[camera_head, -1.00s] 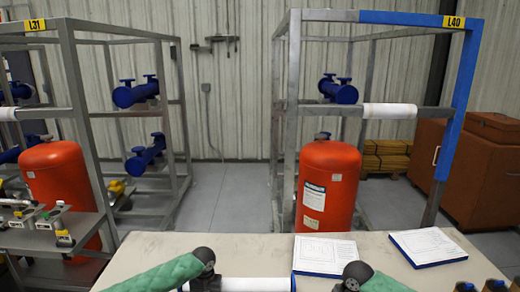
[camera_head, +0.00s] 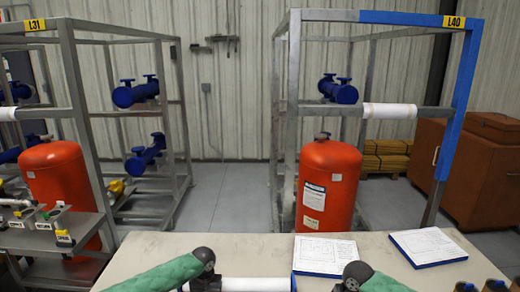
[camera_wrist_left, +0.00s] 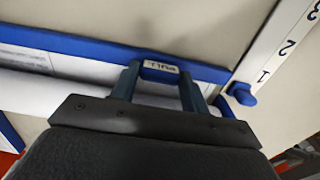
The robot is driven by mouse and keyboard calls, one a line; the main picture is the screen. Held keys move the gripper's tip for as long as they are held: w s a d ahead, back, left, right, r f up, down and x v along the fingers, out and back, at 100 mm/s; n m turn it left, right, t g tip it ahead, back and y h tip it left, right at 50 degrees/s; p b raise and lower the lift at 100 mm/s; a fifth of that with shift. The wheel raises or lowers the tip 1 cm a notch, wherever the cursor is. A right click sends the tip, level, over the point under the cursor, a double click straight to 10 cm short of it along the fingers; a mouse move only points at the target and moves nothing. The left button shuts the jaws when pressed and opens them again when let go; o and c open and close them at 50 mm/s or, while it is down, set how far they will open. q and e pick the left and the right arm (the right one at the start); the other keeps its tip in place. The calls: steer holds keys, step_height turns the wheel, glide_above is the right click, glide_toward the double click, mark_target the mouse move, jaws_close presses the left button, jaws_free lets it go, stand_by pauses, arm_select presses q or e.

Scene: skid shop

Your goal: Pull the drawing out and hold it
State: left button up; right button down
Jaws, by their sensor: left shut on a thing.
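In the left wrist view, my left gripper (camera_wrist_left: 160,72) has its two dark fingers on either side of a small blue tab (camera_wrist_left: 160,75) labelled PULL, and is shut on it. The tab sits at a blue edge strip (camera_wrist_left: 70,43) beside a white surface with faint print (camera_wrist_left: 25,58), possibly the drawing. In the head view, a white roll (camera_head: 255,284) with a blue end lies at the bottom edge, partly cut off. My left wrist is beside its left end; the left fingers are hidden there. My right wrist shows at the bottom, but its gripper is out of frame.
A beige table (camera_head: 225,252) is in front of me. On it lie two blue-backed printed sheets, one near the middle (camera_head: 324,253) and one on the right (camera_head: 428,246). Steel racks with red tanks (camera_head: 327,185) stand behind. A numbered scale (camera_wrist_left: 285,47) shows in the wrist view.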

arm_select(q)
steer(key=shift+s, duration=1.9)
steer(key=shift+s, duration=1.65)
steer(key=shift+s, duration=1.75)
steer(key=shift+s, duration=1.9)
